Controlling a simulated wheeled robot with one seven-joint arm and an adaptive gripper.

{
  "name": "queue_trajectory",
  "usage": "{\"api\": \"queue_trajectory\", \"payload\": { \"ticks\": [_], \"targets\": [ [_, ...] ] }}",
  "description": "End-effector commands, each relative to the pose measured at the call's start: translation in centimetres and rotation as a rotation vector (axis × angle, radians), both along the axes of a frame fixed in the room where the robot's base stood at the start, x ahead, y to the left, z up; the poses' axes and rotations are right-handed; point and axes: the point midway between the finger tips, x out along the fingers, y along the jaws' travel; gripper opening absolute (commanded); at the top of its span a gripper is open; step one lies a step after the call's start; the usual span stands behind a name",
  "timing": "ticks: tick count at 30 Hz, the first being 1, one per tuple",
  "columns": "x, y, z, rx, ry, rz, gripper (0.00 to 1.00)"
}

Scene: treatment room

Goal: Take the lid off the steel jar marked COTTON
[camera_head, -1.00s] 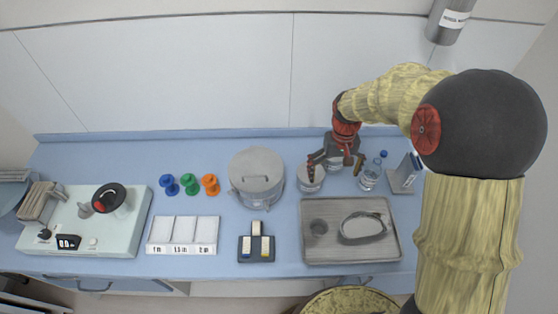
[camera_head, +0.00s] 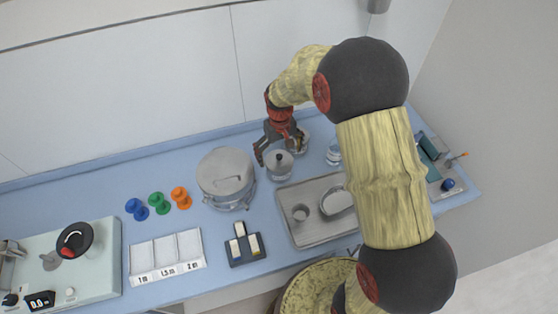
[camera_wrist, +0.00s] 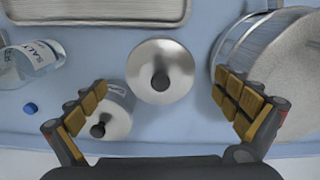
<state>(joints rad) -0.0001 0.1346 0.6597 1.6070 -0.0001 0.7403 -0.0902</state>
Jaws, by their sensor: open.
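Two steel jars with black-knobbed lids stand near my gripper (camera_head: 279,151); I can read no COTTON marking on either. The front jar (camera_head: 280,168) has its lid on and also shows in the wrist view (camera_wrist: 150,92). The back jar (camera_head: 303,141) is partly hidden behind my gripper; in the wrist view its lid (camera_wrist: 116,118) is on, beside the left finger. My gripper (camera_wrist: 162,101) is open and empty, its fingers spread to either side of the front jar's lid in the picture, with no contact visible.
A large steel pot (camera_head: 226,176) stands close left of the front jar. A steel tray (camera_head: 291,235) lies in front with a cup and a dish. A clear bottle labelled SALT (camera_wrist: 38,58) stands to the right of the jars in the head view. Coloured pegs (camera_head: 158,203) stand further left.

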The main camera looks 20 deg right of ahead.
Motion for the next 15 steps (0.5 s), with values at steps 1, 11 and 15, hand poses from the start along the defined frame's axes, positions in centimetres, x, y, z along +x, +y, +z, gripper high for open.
{"api": "queue_trajectory", "payload": {
  "ticks": [1, 11, 15],
  "targets": [
    [-0.1, 0.0, -0.8, 0.0, 0.003, 0.0, 1.0],
    [0.0, 0.0, -1.8, 0.0, 0.0, 0.001, 0.99],
    [0.0, 0.0, -1.8, 0.0, 0.0, 0.001, 0.91]
  ]
}}
